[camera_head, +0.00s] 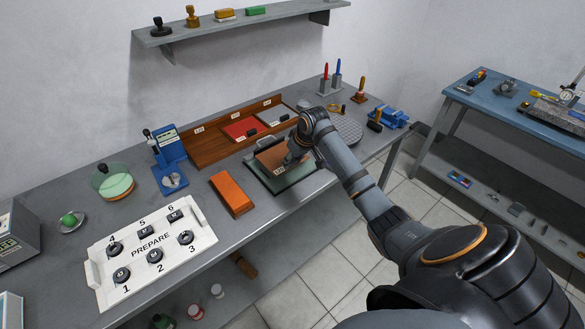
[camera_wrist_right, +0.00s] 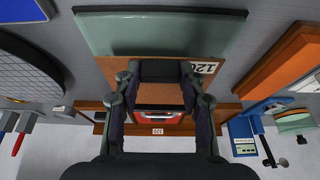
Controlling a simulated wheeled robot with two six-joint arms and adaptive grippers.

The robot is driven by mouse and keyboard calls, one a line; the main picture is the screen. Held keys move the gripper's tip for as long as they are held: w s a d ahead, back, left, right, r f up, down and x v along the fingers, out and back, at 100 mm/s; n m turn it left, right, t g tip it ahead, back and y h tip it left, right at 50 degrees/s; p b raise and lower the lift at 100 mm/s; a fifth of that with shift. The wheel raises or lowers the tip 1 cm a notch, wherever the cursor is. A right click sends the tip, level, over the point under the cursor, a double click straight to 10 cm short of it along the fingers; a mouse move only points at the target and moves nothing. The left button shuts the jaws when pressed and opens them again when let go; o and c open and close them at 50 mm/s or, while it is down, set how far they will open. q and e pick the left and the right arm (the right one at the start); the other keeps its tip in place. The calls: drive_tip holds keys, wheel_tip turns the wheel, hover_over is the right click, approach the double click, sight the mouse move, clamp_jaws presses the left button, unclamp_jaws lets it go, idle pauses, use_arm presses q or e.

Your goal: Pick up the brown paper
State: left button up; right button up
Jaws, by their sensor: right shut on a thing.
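The brown paper (camera_head: 268,153) is a brown sheet over the greenish glass plate (camera_head: 296,176) near the bench's front edge. In the right wrist view, the brown paper (camera_wrist_right: 107,70) spreads to both sides of my fingers and has a white label reading 120. The glass plate (camera_wrist_right: 160,35) lies beyond it. My right gripper (camera_head: 293,158) is at the paper's right side in the head view. Whether the paper touches the plate is unclear. My left gripper is not in view.
A wooden rack (camera_head: 212,143) with red and white sheets stands behind. An orange block (camera_head: 231,194) and a blue device (camera_head: 170,150) are left of the plate. A round grey disc (camera_head: 346,129) is right. A white PREPARE panel (camera_head: 150,245) lies farther left.

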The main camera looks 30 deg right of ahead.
drive_tip(key=s+d+r+p, duration=0.5)
drive_tip(key=s+r+p, duration=0.4)
drive_tip(key=s, duration=0.4)
drive_tip(key=shift+r+p, duration=0.3)
